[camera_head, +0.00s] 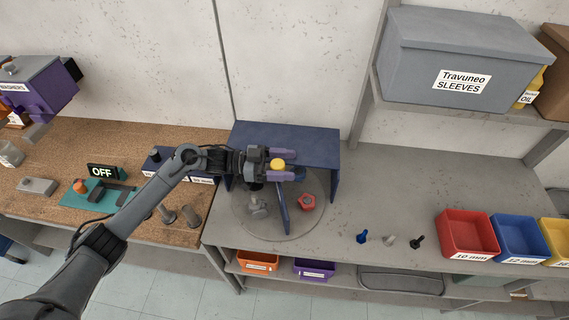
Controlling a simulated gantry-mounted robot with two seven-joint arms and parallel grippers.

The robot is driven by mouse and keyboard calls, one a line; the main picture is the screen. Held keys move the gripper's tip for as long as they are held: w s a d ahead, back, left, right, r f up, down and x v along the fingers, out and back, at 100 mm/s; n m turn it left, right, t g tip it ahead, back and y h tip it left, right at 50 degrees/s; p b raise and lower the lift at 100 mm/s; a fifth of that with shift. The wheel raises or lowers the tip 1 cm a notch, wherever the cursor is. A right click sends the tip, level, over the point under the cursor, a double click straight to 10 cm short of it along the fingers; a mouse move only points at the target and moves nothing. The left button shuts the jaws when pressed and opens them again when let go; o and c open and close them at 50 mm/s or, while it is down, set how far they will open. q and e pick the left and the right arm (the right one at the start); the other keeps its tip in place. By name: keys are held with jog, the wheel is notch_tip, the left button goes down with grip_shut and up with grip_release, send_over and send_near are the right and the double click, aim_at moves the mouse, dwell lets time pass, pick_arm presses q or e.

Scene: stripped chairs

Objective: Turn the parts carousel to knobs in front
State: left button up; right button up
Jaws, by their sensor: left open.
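The parts carousel is a grey round plate (300,232) on the bench, its back part under a dark blue hood (300,138). A blue upright divider (283,212) splits the visible front. A red lobed part (307,202) sits right of the divider, and a grey part (258,208) sits left of it. My left gripper (291,164) is open above the carousel, at the hood's front. A yellow round part (277,164) shows between its fingers; I cannot tell if they touch it. My gripper and the hood hide the back of the plate. My right gripper is out of view.
Right of the carousel lie a blue, a light grey and a black small part (417,241). Red (467,234), blue and yellow bins stand further right. A wooden-topped bench (90,140) with tools is at left. The grey bench between hood and bins is mostly free.

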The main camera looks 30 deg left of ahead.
pick_arm(q)
jog(key=v, duration=1)
jog(key=shift+s+a+b, duration=0.15)
jog(key=shift+a+b, duration=0.25)
